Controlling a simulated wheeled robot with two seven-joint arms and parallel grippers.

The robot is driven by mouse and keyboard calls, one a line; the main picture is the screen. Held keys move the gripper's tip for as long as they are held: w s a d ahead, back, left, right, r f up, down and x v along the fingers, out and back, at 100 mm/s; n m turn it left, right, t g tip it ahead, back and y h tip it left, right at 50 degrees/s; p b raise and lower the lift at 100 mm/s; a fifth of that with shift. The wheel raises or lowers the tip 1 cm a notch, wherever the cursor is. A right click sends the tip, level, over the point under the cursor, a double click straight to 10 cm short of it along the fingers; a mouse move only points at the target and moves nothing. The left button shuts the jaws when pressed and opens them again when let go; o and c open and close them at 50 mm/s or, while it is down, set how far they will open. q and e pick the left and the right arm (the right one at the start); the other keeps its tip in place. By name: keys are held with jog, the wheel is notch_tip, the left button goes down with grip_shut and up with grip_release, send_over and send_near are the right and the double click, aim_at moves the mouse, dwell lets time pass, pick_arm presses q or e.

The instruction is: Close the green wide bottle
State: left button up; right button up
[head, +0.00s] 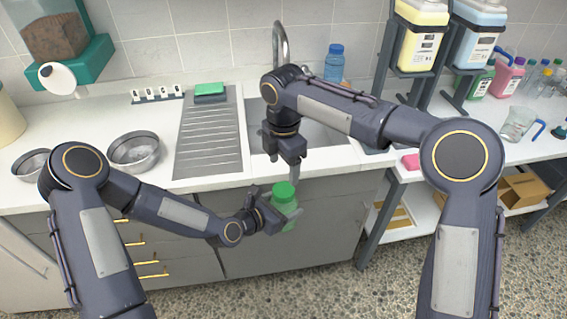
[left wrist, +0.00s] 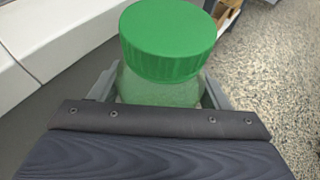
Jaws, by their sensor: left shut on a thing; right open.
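The green wide bottle (head: 288,212) is translucent and upright in front of the counter. Its green ribbed cap (head: 284,191) sits on the mouth; in the left wrist view the cap (left wrist: 168,40) covers the top of the body (left wrist: 160,90). I cannot tell how tight it is. My left gripper (head: 280,214) is shut on the bottle's body, a finger on each side, and holds it in the air off the counter. My right gripper (head: 296,172) is open and empty, pointing down just above the cap and apart from it.
The sink (head: 318,142) and ribbed drainboard (head: 208,140) lie behind the grippers. Steel bowls (head: 134,151) stand at left on the white counter. A blue bottle (head: 334,62) stands behind the sink. A rack with jugs (head: 423,32) is at right. Open floor lies below the bottle.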

aim_at(283, 189)
jog(key=shift+f, duration=0.1)
jog(key=shift+f, duration=3.95)
jog(key=c, duration=1)
jog(key=m, duration=0.4)
jog(key=shift+m, duration=0.4)
jog(key=m, duration=0.2)
jog(key=shift+m, duration=0.4)
jog(key=m, duration=0.5)
jog(key=shift+m, duration=0.3)
jog(key=m, duration=0.4)
jog(key=shift+m, duration=0.4)
jog(key=o, duration=1.2)
jog(key=shift+c, duration=0.2)
